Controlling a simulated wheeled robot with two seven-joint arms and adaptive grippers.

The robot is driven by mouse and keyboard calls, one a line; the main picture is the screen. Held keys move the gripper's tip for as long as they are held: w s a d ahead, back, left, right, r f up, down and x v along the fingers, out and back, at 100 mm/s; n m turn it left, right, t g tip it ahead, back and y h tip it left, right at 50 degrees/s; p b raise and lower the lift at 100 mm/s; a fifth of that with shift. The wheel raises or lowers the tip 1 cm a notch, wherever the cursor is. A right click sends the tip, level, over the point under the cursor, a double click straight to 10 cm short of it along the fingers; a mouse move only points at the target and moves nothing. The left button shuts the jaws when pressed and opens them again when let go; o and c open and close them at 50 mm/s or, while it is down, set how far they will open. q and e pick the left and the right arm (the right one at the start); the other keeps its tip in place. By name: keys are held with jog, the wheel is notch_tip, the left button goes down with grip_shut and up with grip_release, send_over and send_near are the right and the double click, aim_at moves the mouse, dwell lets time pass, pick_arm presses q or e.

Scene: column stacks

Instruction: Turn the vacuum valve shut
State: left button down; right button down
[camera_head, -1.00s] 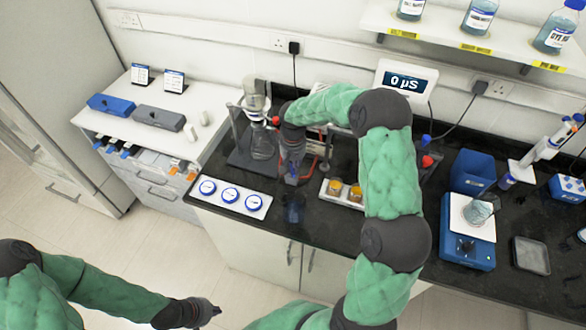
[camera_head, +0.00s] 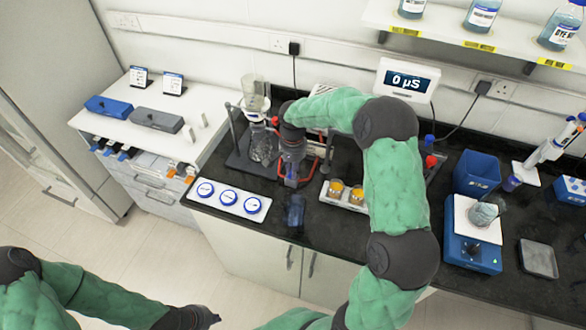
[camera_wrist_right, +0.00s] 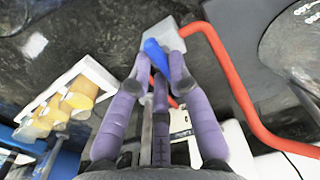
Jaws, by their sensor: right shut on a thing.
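The vacuum valve shows in the right wrist view as a grey block (camera_wrist_right: 172,36) with a blue handle (camera_wrist_right: 153,49) and a red tube (camera_wrist_right: 222,68) leading off it. My right gripper (camera_wrist_right: 160,64) is shut on the blue handle, with its purple fingers on both sides of it. In the head view my right gripper (camera_head: 292,178) is low over the black bench, beside the glass flask (camera_head: 263,148); the valve is hidden there by the hand. My left gripper (camera_head: 206,318) is at the bottom edge, away from the bench, and its jaws are too unclear to read.
A white tray with round blue-rimmed dishes (camera_head: 229,197) lies at the bench's front edge. A holder with orange-filled cups (camera_head: 345,194) is right of the right gripper. A blue balance (camera_head: 472,251) stands further right. A display (camera_head: 405,80) reads 0 µS.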

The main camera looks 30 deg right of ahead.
dwell(0.4)
jog(key=c, duration=1.1)
grip_release()
jog(key=shift+c, duration=0.2)
notch_tip(320, 180, up, 12)
jog(key=shift+r, duration=0.1)
